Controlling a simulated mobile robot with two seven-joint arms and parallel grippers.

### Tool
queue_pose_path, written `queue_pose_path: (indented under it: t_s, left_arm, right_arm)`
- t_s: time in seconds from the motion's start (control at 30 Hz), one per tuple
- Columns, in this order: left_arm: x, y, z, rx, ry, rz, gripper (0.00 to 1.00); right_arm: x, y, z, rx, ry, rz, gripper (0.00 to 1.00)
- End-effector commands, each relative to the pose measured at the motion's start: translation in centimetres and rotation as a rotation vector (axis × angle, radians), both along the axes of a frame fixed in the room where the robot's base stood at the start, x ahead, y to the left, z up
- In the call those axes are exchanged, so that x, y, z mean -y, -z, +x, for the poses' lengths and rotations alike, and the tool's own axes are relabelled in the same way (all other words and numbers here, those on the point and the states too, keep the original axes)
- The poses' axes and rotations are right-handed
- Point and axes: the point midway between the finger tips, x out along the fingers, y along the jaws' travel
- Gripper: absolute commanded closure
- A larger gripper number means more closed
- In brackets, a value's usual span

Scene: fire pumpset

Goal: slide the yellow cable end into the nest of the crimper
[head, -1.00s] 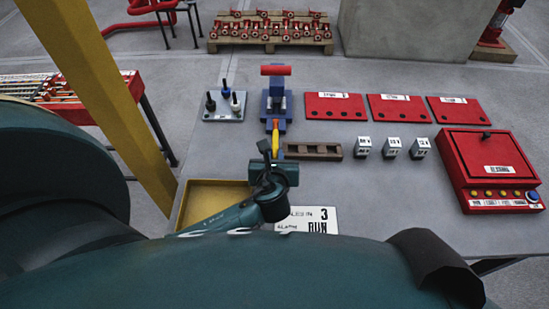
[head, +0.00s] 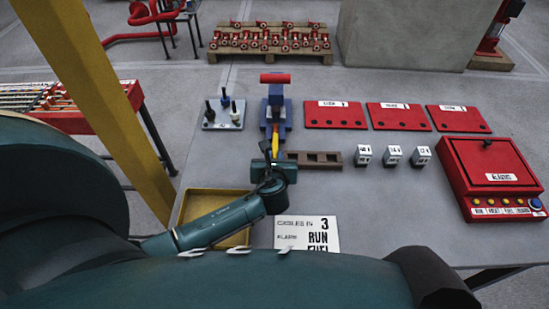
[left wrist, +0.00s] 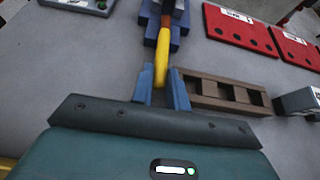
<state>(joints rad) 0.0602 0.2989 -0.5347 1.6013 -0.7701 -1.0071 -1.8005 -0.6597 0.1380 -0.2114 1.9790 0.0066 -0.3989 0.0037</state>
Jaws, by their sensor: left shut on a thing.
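The crimper (head: 276,107) is a blue tool with a red handle (head: 275,78), standing on the grey table; its lower part shows at the top of the left wrist view (left wrist: 165,14). My left gripper (head: 273,154) is just on the near side of it, shut on the yellow cable (head: 275,143). In the left wrist view the yellow cable (left wrist: 161,62) runs forward from between the blue fingers (left wrist: 162,92). Its far end reaches the crimper's near side, by a reddish-brown part. I cannot tell how far the end sits in the nest. My right gripper is not in view.
A brown slotted rack (head: 314,158) lies close to the right of my left gripper.

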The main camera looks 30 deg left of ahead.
Motion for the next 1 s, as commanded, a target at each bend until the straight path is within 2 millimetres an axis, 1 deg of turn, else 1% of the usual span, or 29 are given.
queue_pose_path:
  t_s: [0.33,0.67,1.0]
  left_arm:
    - [0.0,-0.04,0.01,0.001,0.0,0.0,1.0]
    - [0.01,-0.07,0.02,0.001,0.001,0.001,1.0]
    - [0.03,0.05,0.01,0.001,0.001,0.0,1.0]
  right_arm:
    - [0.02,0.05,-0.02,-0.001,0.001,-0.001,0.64]
    - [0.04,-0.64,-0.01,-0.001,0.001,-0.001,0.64]
    - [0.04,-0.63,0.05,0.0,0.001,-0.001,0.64]
